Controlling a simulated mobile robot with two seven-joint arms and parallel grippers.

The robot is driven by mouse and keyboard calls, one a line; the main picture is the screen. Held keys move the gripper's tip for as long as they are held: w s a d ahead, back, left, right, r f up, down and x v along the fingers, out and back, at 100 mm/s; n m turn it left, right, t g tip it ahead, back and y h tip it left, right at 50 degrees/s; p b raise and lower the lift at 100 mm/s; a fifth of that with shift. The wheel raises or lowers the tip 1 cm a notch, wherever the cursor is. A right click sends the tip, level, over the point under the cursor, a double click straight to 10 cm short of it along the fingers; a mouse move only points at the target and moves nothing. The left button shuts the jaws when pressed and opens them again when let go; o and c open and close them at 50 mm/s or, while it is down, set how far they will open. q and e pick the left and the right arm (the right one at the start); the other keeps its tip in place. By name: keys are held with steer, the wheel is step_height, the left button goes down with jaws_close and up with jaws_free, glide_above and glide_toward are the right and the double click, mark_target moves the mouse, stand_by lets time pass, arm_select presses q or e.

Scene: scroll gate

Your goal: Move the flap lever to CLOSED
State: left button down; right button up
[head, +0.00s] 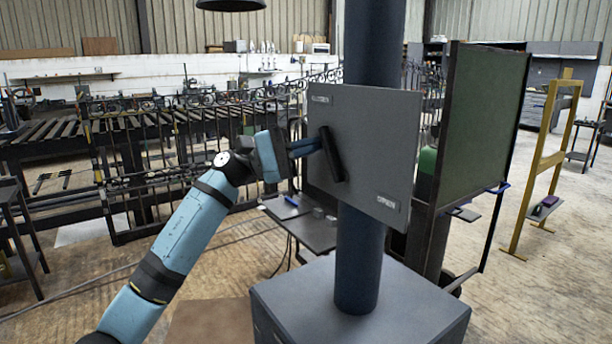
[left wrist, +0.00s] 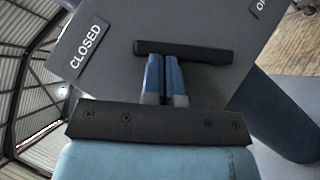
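The flap lever (head: 332,155) is a black bar on a grey upright panel (head: 385,140). In the head view it stands steep, its top leaning slightly left. The CLOSED label (left wrist: 88,47) is at the panel's upper left in the head view, the OPEN label (head: 387,201) at its lower right. My left gripper (head: 318,146) is at the lever, its blue fingers together. In the left wrist view the fingertips (left wrist: 163,58) meet the edge of the bar (left wrist: 185,51), which runs crosswise to them. I cannot tell if they touch it. My right gripper is not in view.
The panel is on a dark round post (head: 360,260) above a grey box base (head: 390,310). A dark-framed green board (head: 483,130) stands to the right, with a yellow frame (head: 543,160) beyond. A small dark table (head: 310,228) is behind the post.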

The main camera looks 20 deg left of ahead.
arm_select(q)
steer(key=m+y+b, duration=0.1)
steer(key=s+d+r+m+g+y+b, duration=0.1)
steer(key=m, duration=0.1)
steer(key=shift+d+r, duration=0.2)
steer(key=shift+s+d+r+m+g+y+b, duration=0.2)
steer(key=shift+d+r+m+y+b, duration=0.1)
steer(key=shift+m+y, duration=0.2)
steer(key=shift+s+d+r+m+g+y+b, duration=0.1)
steer(key=shift+s+d+r+m+y+b, duration=0.15)
steer(key=shift+m+y, duration=0.2)
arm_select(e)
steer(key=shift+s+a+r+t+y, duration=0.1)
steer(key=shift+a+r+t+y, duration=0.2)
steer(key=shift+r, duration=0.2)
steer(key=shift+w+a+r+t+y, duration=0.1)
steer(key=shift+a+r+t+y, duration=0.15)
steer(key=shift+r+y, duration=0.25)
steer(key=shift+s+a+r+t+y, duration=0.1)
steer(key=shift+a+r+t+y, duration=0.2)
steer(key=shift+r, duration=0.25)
